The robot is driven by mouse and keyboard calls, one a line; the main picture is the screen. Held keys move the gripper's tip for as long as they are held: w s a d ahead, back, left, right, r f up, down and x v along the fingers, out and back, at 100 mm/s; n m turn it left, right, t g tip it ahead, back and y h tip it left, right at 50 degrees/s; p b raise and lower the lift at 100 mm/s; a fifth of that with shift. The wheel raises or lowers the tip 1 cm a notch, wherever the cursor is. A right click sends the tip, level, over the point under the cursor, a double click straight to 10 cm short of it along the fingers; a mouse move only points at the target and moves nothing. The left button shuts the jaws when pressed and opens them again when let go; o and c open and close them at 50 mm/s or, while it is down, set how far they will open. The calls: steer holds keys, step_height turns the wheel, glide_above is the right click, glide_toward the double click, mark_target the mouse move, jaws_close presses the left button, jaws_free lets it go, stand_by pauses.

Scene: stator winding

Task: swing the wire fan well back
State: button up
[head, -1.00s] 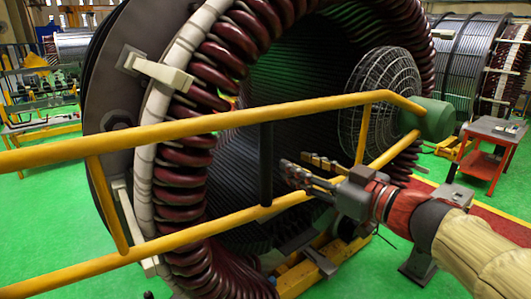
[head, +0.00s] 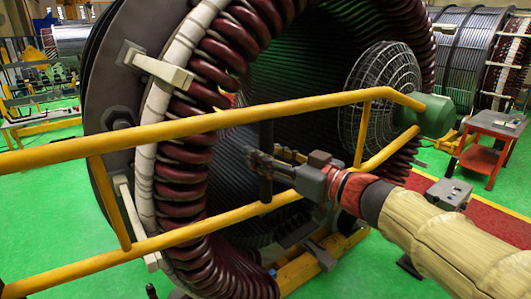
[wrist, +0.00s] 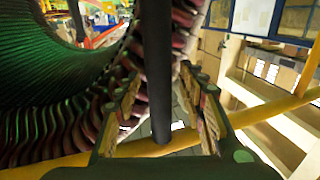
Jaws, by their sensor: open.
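The wire fan (head: 380,95) is a round wire cage with a green motor (head: 425,115) behind it, at the right in the head view, in front of the stator bore. Yellow rails (head: 210,122) run from the left towards it. A dark upright bar (head: 266,190) joins the upper and lower rails. My gripper (head: 264,164) is open at this bar, between the rails. In the wrist view the bar (wrist: 156,60) stands between the two spread fingers of the gripper (wrist: 160,85); whether either finger touches it I cannot tell. The fan is not seen in the wrist view.
The large stator (head: 182,155) with dark red coils stands close behind the rails. A red cart (head: 485,150) stands at the right, and a grey box (head: 449,192) is near my arm. Another stator (head: 470,55) is at the back right. Green floor (head: 60,220) is clear at the left.

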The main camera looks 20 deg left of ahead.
jaws_close()
stand_by(0.5)
stand_by(0.4)
